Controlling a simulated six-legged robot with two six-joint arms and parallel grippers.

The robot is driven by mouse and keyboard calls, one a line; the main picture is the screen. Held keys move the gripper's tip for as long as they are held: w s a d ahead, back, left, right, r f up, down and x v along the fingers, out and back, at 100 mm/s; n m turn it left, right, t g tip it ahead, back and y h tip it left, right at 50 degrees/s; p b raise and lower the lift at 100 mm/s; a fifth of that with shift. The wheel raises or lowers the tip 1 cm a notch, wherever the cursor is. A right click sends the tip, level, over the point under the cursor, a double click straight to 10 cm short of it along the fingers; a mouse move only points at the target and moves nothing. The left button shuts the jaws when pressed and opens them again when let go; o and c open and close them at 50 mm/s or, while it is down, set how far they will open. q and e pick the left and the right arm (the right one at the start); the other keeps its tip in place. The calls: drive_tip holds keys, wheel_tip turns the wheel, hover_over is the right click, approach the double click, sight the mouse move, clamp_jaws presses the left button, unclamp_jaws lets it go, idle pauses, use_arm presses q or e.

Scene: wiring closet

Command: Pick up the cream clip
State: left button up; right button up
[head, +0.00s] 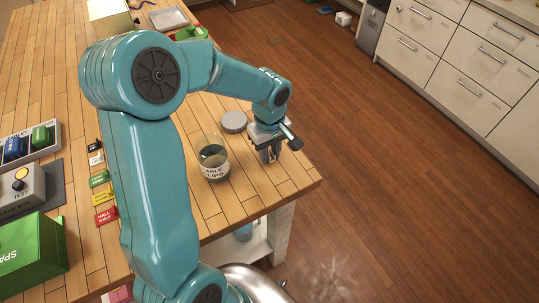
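I cannot make out a cream clip in this view. A clear jar (211,155) with a white label, partly readable as cable clips, stands on the wooden table near its right corner. Its contents are too small to tell. A round grey lid (233,121) lies on the table just behind the jar. My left gripper (270,155) points down over the table's right corner, to the right of the jar and apart from it. Its fingers are small and dark, and whether they are apart or hold something is unclear. My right gripper is not in view.
Coloured tags (103,197) lie in a row on the table (215,219), left of my arm. A test box (20,185) and a green box (32,257) stand at the left edge. A grey tray (169,18) lies at the back. Drawers (470,75) stand across the floor.

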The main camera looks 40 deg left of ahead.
use_arm(q)
clamp_jaws()
wheel_tip(320, 180, up, 20)
drive_tip(key=shift+p, duration=0.35)
